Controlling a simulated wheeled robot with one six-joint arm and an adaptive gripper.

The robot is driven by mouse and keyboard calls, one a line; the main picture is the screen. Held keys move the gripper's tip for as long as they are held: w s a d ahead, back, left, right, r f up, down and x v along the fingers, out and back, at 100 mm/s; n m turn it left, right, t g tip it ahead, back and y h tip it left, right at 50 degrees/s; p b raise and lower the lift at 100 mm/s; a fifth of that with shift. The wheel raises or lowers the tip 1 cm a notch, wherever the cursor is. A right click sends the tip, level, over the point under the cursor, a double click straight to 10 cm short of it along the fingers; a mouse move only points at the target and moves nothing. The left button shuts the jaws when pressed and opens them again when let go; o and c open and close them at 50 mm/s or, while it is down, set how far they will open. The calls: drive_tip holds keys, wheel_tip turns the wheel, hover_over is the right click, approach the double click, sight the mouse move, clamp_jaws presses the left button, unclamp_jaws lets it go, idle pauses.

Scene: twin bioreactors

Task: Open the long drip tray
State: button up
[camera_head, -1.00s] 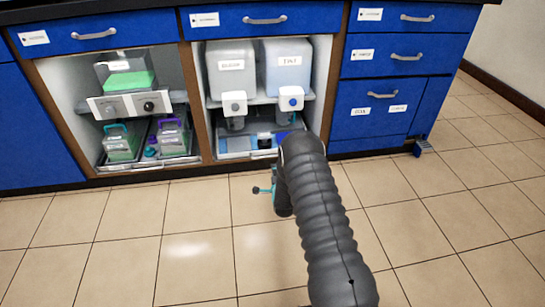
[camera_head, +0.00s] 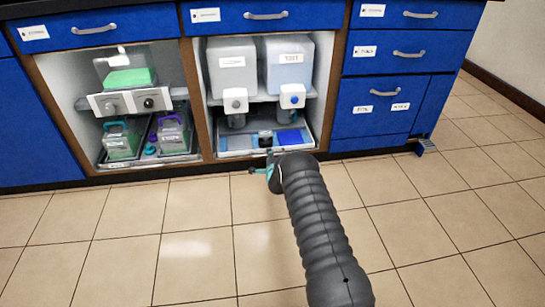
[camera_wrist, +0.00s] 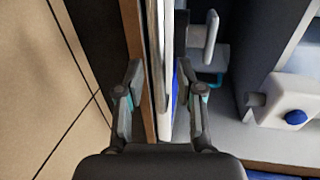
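The long drip tray (camera_head: 235,153) is a shallow pale tray at the bottom of the right open cabinet bay, under two large carboys. In the wrist view its front wall (camera_wrist: 158,60) runs as an upright pale strip. My gripper (camera_wrist: 161,100) is open, with one finger on each side of this strip and a brown edge beside it. I see gaps next to the fingers and cannot tell whether either touches. In the head view my gripper (camera_head: 262,169) is at the tray's front, partly hidden by my arm.
Two carboys (camera_head: 231,62) (camera_head: 289,62) with white-capped fittings hang over the tray. A dark item (camera_head: 265,138) and a blue item (camera_head: 289,138) sit in it. The left bay holds a shelf unit and a second tray (camera_head: 125,163). Blue drawers (camera_head: 385,105) stand right. The tiled floor in front is clear.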

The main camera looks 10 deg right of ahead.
drive_tip(key=shift+x, duration=0.9)
